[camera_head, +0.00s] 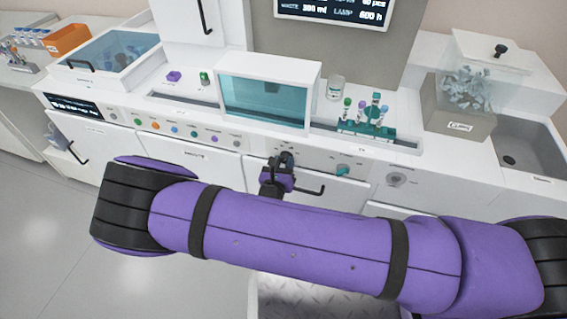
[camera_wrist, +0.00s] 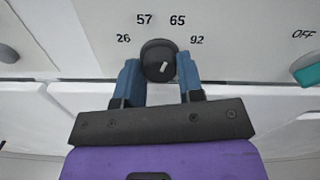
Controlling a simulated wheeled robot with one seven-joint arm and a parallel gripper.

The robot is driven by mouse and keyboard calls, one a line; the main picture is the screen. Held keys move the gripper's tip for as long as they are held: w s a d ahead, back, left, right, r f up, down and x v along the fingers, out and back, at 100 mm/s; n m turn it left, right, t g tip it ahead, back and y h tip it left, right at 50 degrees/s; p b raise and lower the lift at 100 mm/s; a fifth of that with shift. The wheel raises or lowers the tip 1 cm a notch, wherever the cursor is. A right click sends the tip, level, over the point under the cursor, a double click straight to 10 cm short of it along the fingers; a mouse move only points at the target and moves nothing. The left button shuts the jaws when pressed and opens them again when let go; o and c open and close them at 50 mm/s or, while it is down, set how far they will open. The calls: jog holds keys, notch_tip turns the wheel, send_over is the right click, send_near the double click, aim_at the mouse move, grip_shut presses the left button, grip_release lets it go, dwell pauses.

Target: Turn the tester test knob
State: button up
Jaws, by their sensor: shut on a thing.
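The knob (camera_wrist: 160,60) is a round black dial with a short white pointer mark, set on a white panel. The numbers 26, 57, 65 and 92 are printed around it. The pointer leans up and to the right, roughly toward 65. My gripper (camera_wrist: 160,82) has its two blue fingers on either side of the knob, shut on it. In the head view my gripper (camera_head: 281,163) is at the white front panel, and the knob is mostly hidden by it.
A teal knob (camera_head: 343,170) marked OFF sits to the right on the same panel. A black door handle (camera_head: 312,190) is just below. A tube rack (camera_head: 366,128) and a glass-fronted box (camera_head: 263,100) stand on the counter above. Several coloured buttons line the panel on the left.

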jog(key=m, duration=0.4)
jog(key=shift+m, duration=2.1)
jog(key=o, duration=0.9)
jog(key=shift+s, duration=0.1)
jog(key=v, duration=1)
jog(key=shift+s+a, duration=0.15)
jog(key=shift+s, duration=0.15)
jog(key=shift+r+m, duration=0.15)
jog(key=shift+m, duration=0.15)
